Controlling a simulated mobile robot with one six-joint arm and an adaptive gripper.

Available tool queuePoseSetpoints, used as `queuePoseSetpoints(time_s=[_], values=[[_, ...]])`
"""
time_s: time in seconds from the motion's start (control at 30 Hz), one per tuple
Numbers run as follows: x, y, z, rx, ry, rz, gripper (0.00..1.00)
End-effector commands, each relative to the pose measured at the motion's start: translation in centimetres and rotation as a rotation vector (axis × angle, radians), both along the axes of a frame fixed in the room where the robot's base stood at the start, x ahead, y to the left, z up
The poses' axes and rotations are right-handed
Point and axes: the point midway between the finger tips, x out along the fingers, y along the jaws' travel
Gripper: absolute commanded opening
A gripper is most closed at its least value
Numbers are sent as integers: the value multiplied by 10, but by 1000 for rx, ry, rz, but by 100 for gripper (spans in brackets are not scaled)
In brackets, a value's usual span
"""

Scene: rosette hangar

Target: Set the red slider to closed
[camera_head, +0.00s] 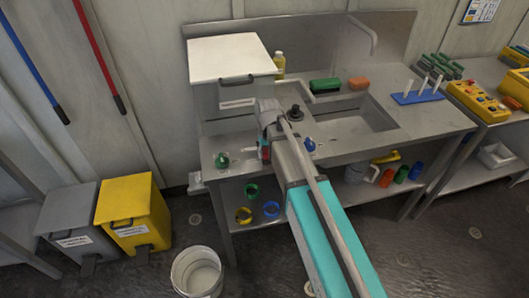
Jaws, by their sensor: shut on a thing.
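The red slider (265,152) shows as a small red patch at the front of the metal sink bench, just left of my arm. My gripper (266,138) reaches down to it and is shut on it. The fingers are small, and my arm and wrist hide part of them and most of the slider, so its setting cannot be made out.
A green knob (221,160) is left of the slider and a blue knob (309,145) right. A white-lidded box (232,58) stands behind my gripper. The sink basin (350,123) is to the right. A white bucket (197,272) stands on the floor.

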Motion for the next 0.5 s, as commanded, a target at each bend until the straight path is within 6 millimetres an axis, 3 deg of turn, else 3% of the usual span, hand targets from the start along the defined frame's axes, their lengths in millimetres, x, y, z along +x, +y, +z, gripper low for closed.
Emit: queuePoseSetpoints(time_s=[0.5], values=[[56, 18, 0, 3, 1, 1, 0]])
